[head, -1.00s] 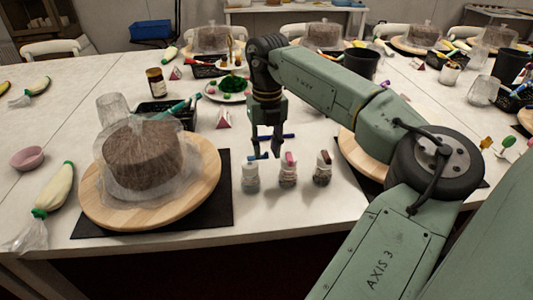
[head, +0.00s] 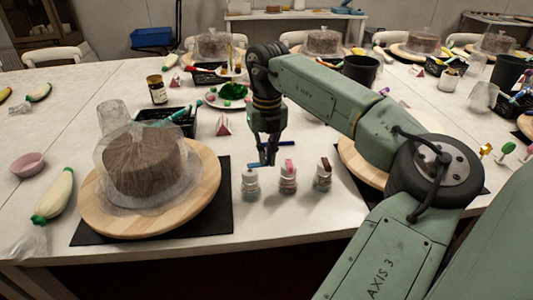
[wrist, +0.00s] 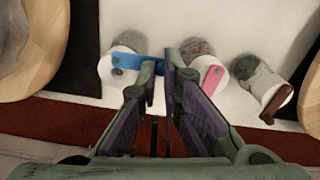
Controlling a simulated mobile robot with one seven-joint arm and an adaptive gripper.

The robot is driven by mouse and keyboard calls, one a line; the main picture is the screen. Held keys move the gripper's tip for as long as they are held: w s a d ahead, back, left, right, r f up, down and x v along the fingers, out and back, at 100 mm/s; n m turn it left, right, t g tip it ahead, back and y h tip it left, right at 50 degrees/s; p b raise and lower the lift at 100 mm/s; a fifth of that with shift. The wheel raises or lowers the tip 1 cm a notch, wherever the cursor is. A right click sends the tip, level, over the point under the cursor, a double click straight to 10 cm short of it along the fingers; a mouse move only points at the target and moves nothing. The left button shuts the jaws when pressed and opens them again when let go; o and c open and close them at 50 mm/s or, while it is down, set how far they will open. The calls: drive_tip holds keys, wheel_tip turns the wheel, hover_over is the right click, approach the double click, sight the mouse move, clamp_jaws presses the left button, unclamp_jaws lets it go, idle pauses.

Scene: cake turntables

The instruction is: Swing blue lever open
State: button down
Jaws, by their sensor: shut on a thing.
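The blue lever (wrist: 128,61) sits on the white lid of the left small jar (head: 250,187) in the row. In the wrist view the lever points right, and its free end lies between my fingertips. My gripper (head: 268,160) is at the right side of this jar's top, shut on the lever's end; it also shows in the wrist view (wrist: 166,70). The middle jar (head: 288,181) has a pink lever (wrist: 213,79). The right jar (head: 322,178) has a brown lever (wrist: 276,104). The exact finger contact is partly hidden.
Left of the jars, a wooden turntable (head: 101,220) holds a wrapped cake on a black mat (head: 223,215). Another turntable (head: 350,158) is partly behind my arm on the right. A blue stick (head: 287,142) lies behind the jars. The table in front of them is clear.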

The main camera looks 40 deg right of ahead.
sight(267, 162)
drive_tip(key=shift+w+d+n, duration=0.15)
drive_tip(key=shift+w+n, duration=0.1)
drive_tip(key=shift+n, duration=0.45)
drive_tip(key=c, duration=1.7)
unclamp_jaws()
wheel_tip(267, 162, up, 12)
